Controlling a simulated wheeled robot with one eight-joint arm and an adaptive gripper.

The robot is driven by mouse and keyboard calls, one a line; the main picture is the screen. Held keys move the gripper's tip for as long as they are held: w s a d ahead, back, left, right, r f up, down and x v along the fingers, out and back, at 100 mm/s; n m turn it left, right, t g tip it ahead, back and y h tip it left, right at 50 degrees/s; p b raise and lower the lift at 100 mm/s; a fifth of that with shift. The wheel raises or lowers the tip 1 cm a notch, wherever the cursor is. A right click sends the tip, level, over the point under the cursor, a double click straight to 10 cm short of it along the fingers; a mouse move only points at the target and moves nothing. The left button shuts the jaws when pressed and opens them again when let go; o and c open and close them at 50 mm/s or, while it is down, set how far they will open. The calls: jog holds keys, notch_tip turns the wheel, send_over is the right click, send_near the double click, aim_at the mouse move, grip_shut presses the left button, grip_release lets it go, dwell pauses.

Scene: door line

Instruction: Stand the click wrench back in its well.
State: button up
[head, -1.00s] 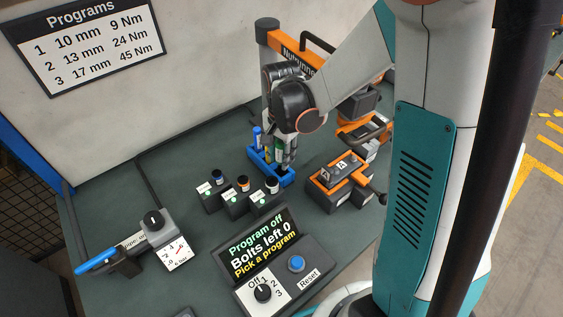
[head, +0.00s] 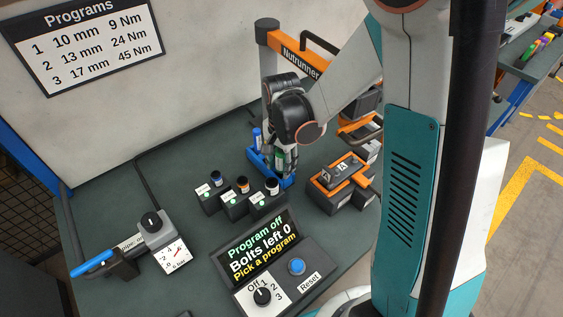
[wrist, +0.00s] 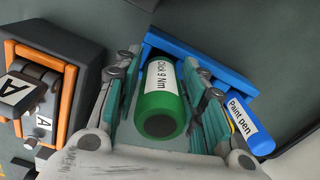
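The click wrench shows as a green handle labelled "Click 9 Nm" (wrist: 160,108) in the wrist view, and as a bit of green (head: 280,157) in the head view. My gripper (wrist: 160,80) has a finger on each side of the handle and is shut on it. In the head view my gripper (head: 287,158) points down over the blue rack (head: 288,183). The rack also shows in the wrist view (wrist: 200,66), just beyond the handle. The wrench's lower end and its well are hidden, so I cannot tell how deep it sits.
A blue paint pen (wrist: 242,122) stands in the rack beside the wrench. An orange-and-black fixture marked A (head: 340,175) is close to the right. The program console (head: 265,262) is nearer. The orange Nutrunner stand (head: 285,45) rises behind.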

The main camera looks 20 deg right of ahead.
notch_tip(320, 180, up, 12)
jog(key=p, duration=0.4)
jog(key=shift+s+r, duration=0.2)
jog(key=shift+r, duration=0.25)
jog(key=s+r+n+t, duration=0.7)
jog(key=s+r+n, duration=0.3)
jog(key=s, duration=0.4)
jog(key=shift+s+r+n, duration=0.3)
jog(key=shift+r+n, duration=0.05)
jog(key=shift+n, duration=0.45)
